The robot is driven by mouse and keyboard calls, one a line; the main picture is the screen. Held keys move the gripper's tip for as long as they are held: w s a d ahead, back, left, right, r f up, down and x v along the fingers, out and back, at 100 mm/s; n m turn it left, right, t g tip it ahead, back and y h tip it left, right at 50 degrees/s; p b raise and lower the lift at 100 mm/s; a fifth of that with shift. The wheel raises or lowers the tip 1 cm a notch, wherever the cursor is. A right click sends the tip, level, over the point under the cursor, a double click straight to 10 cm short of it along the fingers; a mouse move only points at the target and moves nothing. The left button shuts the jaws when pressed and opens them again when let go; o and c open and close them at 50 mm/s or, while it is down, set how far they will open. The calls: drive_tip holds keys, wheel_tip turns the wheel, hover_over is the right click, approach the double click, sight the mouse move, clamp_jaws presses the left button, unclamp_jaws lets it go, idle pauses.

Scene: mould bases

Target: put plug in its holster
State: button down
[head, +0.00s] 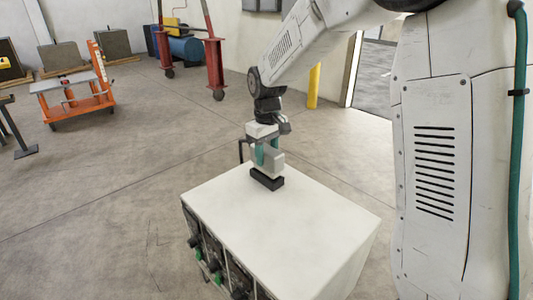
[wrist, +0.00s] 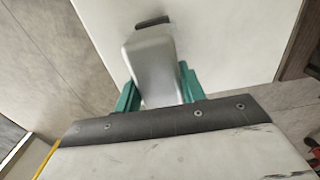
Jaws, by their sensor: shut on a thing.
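My gripper (head: 267,155) is over the white cabinet near its far edge, its teal fingers shut on a grey, block-shaped plug (head: 270,170). In the wrist view the plug (wrist: 152,65) sits between the two teal fingertips (wrist: 158,93). A black piece (head: 266,180) shows at the plug's lower end, just above or on the cabinet top; I cannot tell whether it belongs to the plug or is a separate holder. No holster can be made out for certain.
The white cabinet (head: 290,220) has a mostly bare top. Its front carries dark fittings with green parts (head: 215,265). A dark handle-like bar (head: 241,150) stands behind its far edge. An orange cart (head: 80,95) and a yellow post (head: 313,85) are farther off. Open floor lies left.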

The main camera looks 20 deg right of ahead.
sight(275, 158)
drive_tip(key=shift+f, duration=1.3)
idle(0.8)
drive_tip(key=c, duration=0.8)
unclamp_jaws()
drive_tip(key=shift+o, duration=0.2)
wheel_tip(275, 158, up, 8)
drive_tip(key=shift+f, duration=0.1)
drive_tip(key=shift+s+f+m, duration=0.15)
drive_tip(key=shift+s+m, duration=0.05)
drive_tip(key=shift+m, duration=0.1)
drive_tip(key=shift+m+g, duration=0.4)
drive_tip(key=shift+g, duration=0.1)
drive_tip(key=s, duration=0.3)
drive_tip(key=s+f, duration=0.1)
drive_tip(key=shift+s+d, duration=0.15)
drive_tip(key=shift+s, duration=0.25)
drive_tip(key=s+d+r+m+t, duration=0.1)
drive_tip(key=s+r, duration=0.2)
drive_tip(key=s, duration=1.1)
drive_tip(key=s+d+r+m+t, duration=0.1)
drive_tip(key=s+r+m, duration=0.1)
drive_tip(key=s, duration=1.2)
drive_tip(key=shift+s+d+r, duration=0.25)
drive_tip(key=shift+s+r, duration=0.05)
drive_tip(key=shift+r, duration=0.25)
